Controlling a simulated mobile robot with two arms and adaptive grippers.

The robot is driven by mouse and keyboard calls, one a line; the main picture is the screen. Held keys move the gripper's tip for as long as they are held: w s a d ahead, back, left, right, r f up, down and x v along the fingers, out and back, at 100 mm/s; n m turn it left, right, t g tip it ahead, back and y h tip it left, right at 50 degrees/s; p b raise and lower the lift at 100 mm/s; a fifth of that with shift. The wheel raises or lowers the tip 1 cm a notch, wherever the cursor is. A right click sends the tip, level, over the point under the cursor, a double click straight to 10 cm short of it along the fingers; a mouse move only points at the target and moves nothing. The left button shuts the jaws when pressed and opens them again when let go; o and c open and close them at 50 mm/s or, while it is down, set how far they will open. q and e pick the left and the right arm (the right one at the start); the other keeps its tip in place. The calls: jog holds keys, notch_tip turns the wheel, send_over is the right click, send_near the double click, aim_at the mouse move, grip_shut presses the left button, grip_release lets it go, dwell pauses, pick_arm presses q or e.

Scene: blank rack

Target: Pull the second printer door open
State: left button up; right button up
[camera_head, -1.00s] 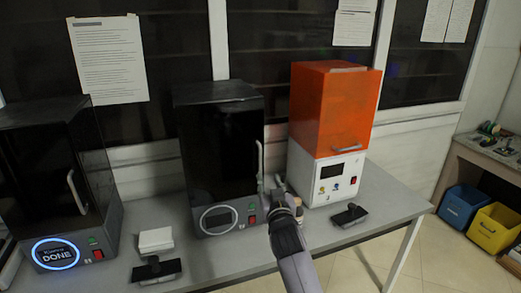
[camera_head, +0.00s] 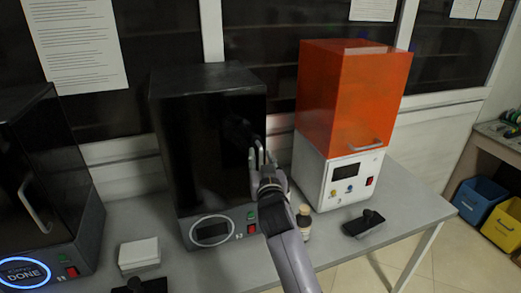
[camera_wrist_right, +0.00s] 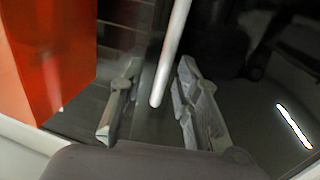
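The second printer (camera_head: 203,140) is the black box in the middle of the table, with a ring display (camera_head: 211,231) on its base. Its dark glossy door looks shut. My right gripper (camera_head: 262,158) is at the right edge of this door, over its handle, which it partly hides in the head view. In the right wrist view, the pale bar handle (camera_wrist_right: 171,52) runs down between the two fingers of my right gripper (camera_wrist_right: 155,108). The fingers are apart, with a visible gap on each side of the bar.
An orange-topped printer (camera_head: 352,98) stands close on the right. A black printer (camera_head: 40,190) with a lit blue ring reading DONE stands left. A small bottle (camera_head: 304,222), a dark tool (camera_head: 363,223) and a white block (camera_head: 139,253) are on the grey table (camera_head: 410,212).

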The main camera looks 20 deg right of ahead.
jog(key=shift+w, duration=0.35)
jog(key=shift+s+r, duration=0.2)
grip_shut()
jog(key=shift+w, duration=0.1)
dwell(0.4)
